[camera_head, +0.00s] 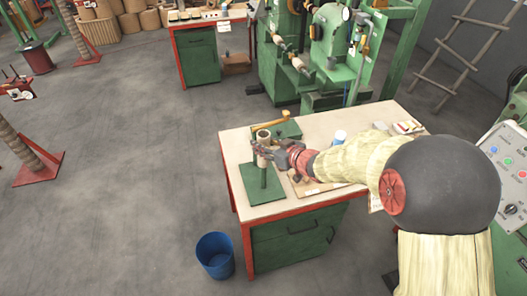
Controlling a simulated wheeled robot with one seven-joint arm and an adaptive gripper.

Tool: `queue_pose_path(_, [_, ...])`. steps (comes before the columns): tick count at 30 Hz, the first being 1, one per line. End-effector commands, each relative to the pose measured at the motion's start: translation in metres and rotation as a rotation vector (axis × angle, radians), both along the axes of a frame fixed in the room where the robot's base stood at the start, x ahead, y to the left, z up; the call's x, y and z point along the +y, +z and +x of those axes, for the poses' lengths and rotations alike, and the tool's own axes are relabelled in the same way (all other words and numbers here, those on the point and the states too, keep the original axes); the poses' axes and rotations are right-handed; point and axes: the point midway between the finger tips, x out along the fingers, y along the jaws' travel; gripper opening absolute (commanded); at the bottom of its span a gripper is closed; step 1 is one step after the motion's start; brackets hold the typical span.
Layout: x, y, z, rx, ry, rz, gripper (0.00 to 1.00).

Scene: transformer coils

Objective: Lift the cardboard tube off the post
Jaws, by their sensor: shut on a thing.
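The cardboard tube (264,137) is a short, pale tan cylinder with a dark open top, standing upright near the left end of the workbench. My gripper (264,152) reaches in from the right and is shut on the tube, its fingers covering part of it. The dark green post (263,178) shows below the gripper and rises from a green base plate (246,189). The tube is in line above the post. I cannot tell whether the post's top is still inside it.
The workbench (232,152) has a pale top and red edges. A wooden-handled tool (272,124) lies behind the tube. A white-and-blue container (339,138) stands farther right. A blue bin (215,256) is on the floor at front left. Green machines (335,45) stand behind.

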Motion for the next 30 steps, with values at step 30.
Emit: queue_pose_path(30, [0.001, 0.061, 0.000, 0.007, 0.004, 0.003, 0.10])
